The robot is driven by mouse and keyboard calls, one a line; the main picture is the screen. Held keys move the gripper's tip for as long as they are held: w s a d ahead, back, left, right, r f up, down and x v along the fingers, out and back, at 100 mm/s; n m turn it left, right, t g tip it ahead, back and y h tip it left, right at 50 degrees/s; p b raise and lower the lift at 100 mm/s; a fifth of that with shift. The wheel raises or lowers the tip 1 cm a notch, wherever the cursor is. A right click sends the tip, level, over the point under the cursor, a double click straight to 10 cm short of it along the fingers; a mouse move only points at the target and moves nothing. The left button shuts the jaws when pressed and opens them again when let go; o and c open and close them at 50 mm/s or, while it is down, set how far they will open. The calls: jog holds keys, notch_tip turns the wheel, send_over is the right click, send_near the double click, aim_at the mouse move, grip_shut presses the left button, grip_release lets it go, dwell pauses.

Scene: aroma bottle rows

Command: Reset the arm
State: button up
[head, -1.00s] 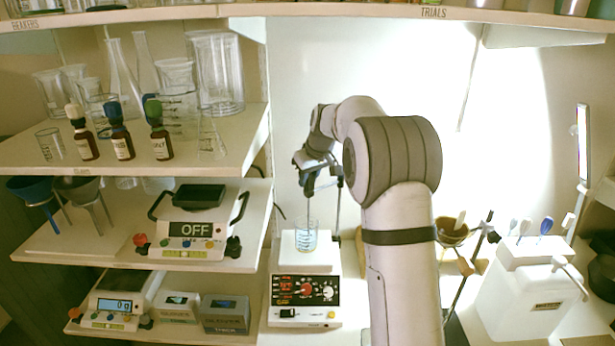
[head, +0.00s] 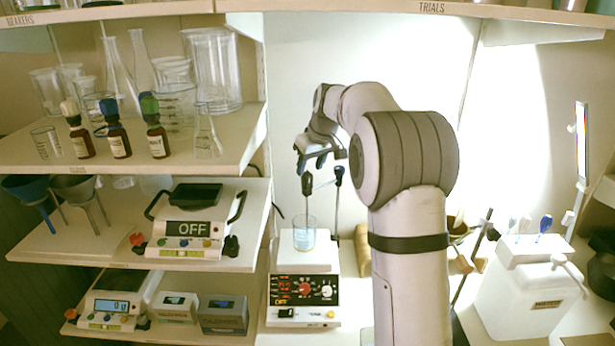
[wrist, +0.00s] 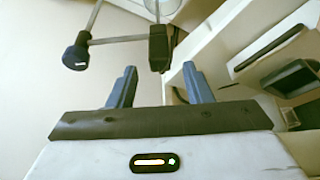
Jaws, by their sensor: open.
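My gripper (head: 312,160) is raised above the stirrer hot plate (head: 304,297) in the head view. In the wrist view its two blue fingers (wrist: 160,85) are spread, with nothing between them. A glass beaker (head: 304,238) with some bluish liquid stands on the plate. A thin probe with a black handle (head: 307,184) stands in or just behind the beaker, apart from and below my gripper. A stand with a dark clamp knob (head: 339,175) is beside it; a rod and clamp (wrist: 158,48) also show in the wrist view.
Three brown dropper bottles (head: 114,130) with white, blue and green caps stand on the left upper shelf (head: 30,155) among glassware. Balances (head: 195,240) are below. A white canister (head: 518,290) stands at the right. The wall behind my arm is clear.

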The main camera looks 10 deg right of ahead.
jog(key=shift+v, duration=1.3)
jog(key=shift+s, duration=0.1)
jog(key=s+a+r+m, duration=0.1)
jog(key=s+m, duration=0.1)
jog(key=s, duration=1.6)
jog(key=s+f+m+h, duration=0.1)
jog(key=s+f, duration=0.3)
jog(key=s, duration=0.6)
jog(key=s+f+m+g, duration=0.1)
jog(key=s+f, duration=0.3)
jog(key=s, duration=0.7)
jog(key=shift+s+a+f+h, duration=0.3)
jog(key=shift+s+h, duration=0.05)
jog(key=shift+h, duration=0.05)
